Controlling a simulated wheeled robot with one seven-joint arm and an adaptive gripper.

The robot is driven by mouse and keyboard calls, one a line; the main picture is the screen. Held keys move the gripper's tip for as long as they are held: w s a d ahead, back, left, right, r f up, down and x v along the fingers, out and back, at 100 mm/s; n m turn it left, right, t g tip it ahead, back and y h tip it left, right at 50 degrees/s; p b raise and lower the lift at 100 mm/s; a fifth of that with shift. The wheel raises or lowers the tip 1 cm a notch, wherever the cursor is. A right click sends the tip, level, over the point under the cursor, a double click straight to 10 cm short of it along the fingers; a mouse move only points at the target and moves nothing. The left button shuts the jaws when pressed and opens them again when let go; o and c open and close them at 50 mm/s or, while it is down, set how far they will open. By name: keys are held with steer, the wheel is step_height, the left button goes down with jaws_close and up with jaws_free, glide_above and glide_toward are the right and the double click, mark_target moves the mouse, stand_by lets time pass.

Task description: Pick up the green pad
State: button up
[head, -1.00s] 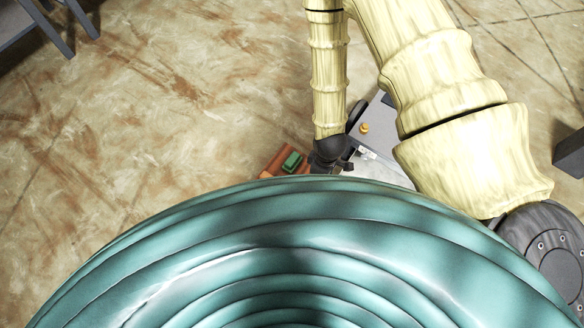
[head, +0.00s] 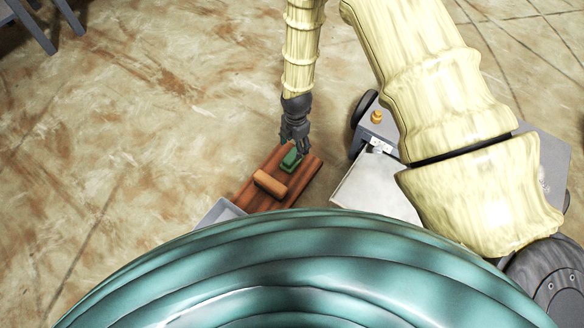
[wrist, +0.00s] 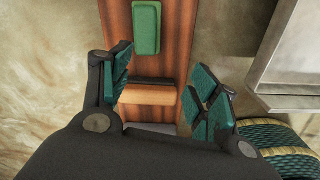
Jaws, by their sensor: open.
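The green pad (head: 291,161) lies near one end of a reddish-brown wooden surface (head: 302,183). My gripper (head: 296,144) points down over the pad's end of this surface, close to the pad, and partly covers it in the head view. In the wrist view the pad (wrist: 147,28) is whole and upright in the picture, beyond the fingertips. My open gripper (wrist: 164,68) has its teal-padded fingers spread wide with nothing between them. The height gap to the pad is hard to judge.
An orange-brown block (head: 270,183) lies on the same wooden surface beside the pad; it also shows between the fingers in the wrist view (wrist: 150,95). A grey edge (head: 222,212) stands at the surface's near left end. Dark grey legs (head: 36,25) are at the upper left. Open floor lies left.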

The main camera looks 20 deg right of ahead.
mark_target(291, 156)
steer(key=w+f+n+b, duration=0.2)
steer(key=w, duration=0.1)
steer(key=w+n+b, duration=0.1)
steer(key=shift+w+a+f, duration=0.15)
steer(key=shift+f, duration=0.25)
step_height(291, 156, down, 5)
steer(key=b, duration=0.3)
steer(key=shift+f, duration=0.15)
steer(key=f+b, duration=0.1)
steer(key=s+f+b, duration=0.1)
steer(key=f+b, duration=0.1)
steer(key=shift+f, duration=0.25)
steer(key=shift+f+b, duration=0.6)
steer(key=shift+f, duration=0.3)
steer(key=c, duration=1.2)
steer(key=shift+c, duration=0.2)
steer(key=shift+r, duration=0.1)
